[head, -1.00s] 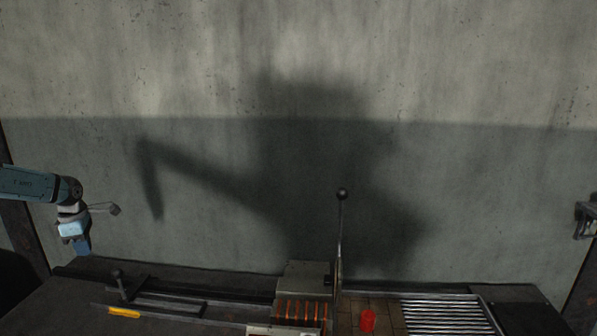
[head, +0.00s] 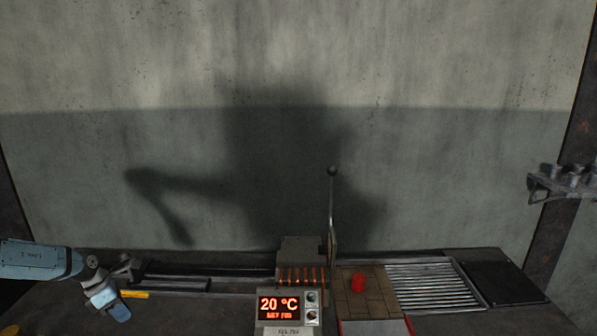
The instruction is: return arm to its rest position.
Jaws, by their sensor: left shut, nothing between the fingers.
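My left arm comes in from the left edge, blue-grey, with its wrist bent downward. My left gripper (head: 119,312) points down and to the right over the left part of the bench; it is shut and holds nothing. It is just left of a yellow bar (head: 134,294). The fingertips are small and dark in this view. My right gripper is out of the picture.
A heater unit with coils (head: 297,278) and a display (head: 279,307) reading 20 °C stands mid-bench. A tall ball-topped lever (head: 332,205) rises beside it. A wall shelf (head: 565,186) is at right.

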